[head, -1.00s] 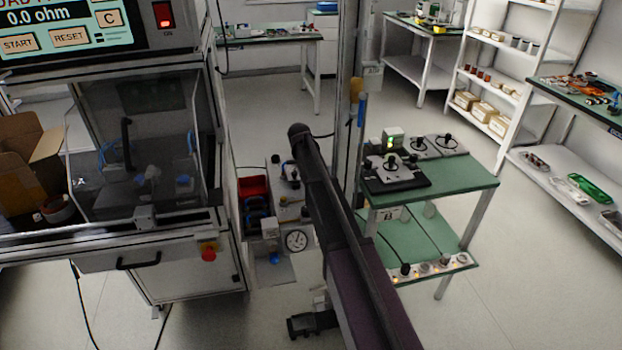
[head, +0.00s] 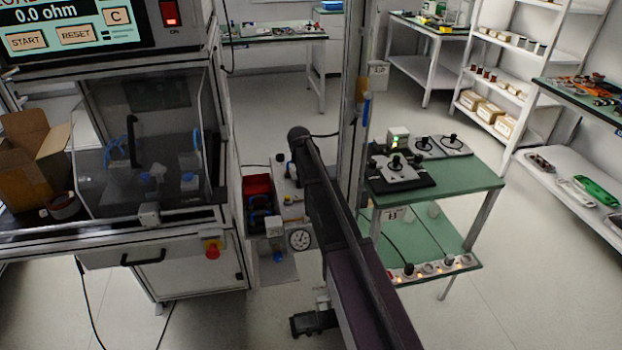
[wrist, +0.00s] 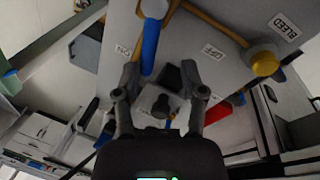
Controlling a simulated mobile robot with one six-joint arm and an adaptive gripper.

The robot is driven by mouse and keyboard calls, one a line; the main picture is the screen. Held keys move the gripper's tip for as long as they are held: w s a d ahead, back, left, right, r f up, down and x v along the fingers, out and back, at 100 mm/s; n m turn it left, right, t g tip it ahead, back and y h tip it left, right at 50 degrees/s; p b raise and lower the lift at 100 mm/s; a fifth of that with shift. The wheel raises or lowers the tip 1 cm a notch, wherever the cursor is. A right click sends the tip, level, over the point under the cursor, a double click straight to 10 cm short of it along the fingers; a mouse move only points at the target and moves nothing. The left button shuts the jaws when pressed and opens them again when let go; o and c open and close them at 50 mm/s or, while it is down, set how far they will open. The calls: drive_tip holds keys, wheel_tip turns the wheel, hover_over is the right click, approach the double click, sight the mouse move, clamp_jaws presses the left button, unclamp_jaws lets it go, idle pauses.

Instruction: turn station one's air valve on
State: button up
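In the wrist view a blue valve lever (wrist: 151,45) on brass pipework crosses a grey panel (wrist: 192,28). An ON label (wrist: 122,51) is left of the lever and an OFF label (wrist: 213,51) is to its right. My gripper (wrist: 161,76) is open, its two dark fingers apart. The lever's free end shows between the fingertips, nearer the left finger; whether they touch I cannot tell. In the head view my arm crosses the middle, and I cannot clearly make out the gripper or the lever's end there.
A brass knob (wrist: 264,63) beside a BLEED label (wrist: 286,26) is right of the lever. In the head view a pressure gauge (head: 299,240) and red bin (head: 257,186) stand between the test cabinet (head: 195,265) and a green-topped table (head: 470,177). Floor is clear at lower right.

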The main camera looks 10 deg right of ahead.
drive_tip(key=n, duration=0.1)
drive_tip(key=s+a+n, duration=0.1)
drive_tip(key=n, duration=0.1)
drive_tip(key=s+n, duration=0.1)
drive_tip(key=n, duration=0.1)
drive_tip(key=shift+a+t+y, duration=0.35)
drive_tip(key=shift+t+y, duration=0.05)
drive_tip(key=n, duration=0.2)
drive_tip(key=s+n, duration=0.2)
drive_tip(key=n, duration=0.1)
drive_tip(key=shift+s+a+n+y, duration=0.1)
drive_tip(key=shift+a+n+y, duration=0.2)
drive_tip(key=shift+a+y, duration=0.1)
wheel_tip(320, 180, up, 14)
drive_tip(key=s+p, duration=0.3)
drive_tip(key=p, duration=1.1)
drive_tip(key=s+f+m+b, duration=0.6)
drive_tip(key=s+m, duration=0.1)
drive_tip(key=s, duration=0.4)
drive_tip(key=s+f+m+g+b, duration=0.1)
drive_tip(key=s+f+m+b, duration=0.5)
drive_tip(key=s, duration=0.5)
drive_tip(key=shift+s+d+f+m+g, duration=0.15)
drive_tip(key=shift+d+f+m+g, duration=0.2)
drive_tip(key=shift+m, duration=0.25)
drive_tip(key=s+m, duration=0.2)
drive_tip(key=s, duration=0.1)
drive_tip(key=shift+s+d, duration=0.2)
drive_tip(key=shift+s, duration=0.05)
